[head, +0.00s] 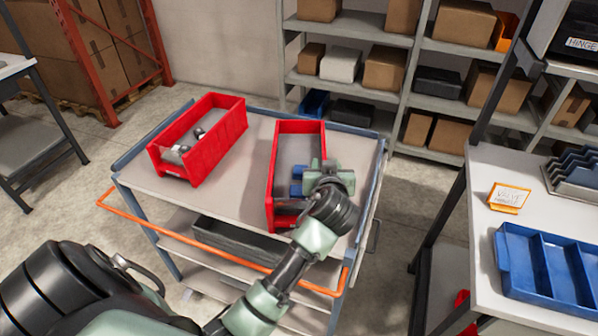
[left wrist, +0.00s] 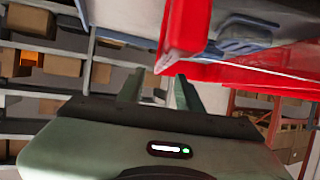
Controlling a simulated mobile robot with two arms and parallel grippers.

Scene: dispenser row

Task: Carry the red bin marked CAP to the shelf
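Two red bins stand on the grey cart (head: 235,185). The left bin (head: 215,148) holds a few small metal parts and has a white label on its front, too small to read. The right bin (head: 287,130) is partly covered by my left gripper (head: 316,174); I see no readable label on it. My left gripper is at the right bin's right side. In the left wrist view its two fingers (left wrist: 157,82) stand apart, with a red bin edge (left wrist: 215,74) close beyond their tips. My right gripper is not in view.
Grey shelving (head: 350,85) with boxes stands behind the cart. At right, a table holds a blue divided tray (head: 550,262) and an orange-edged VALVE card (head: 508,197). The cart has an orange handle (head: 205,246). Floor shows between cart and table.

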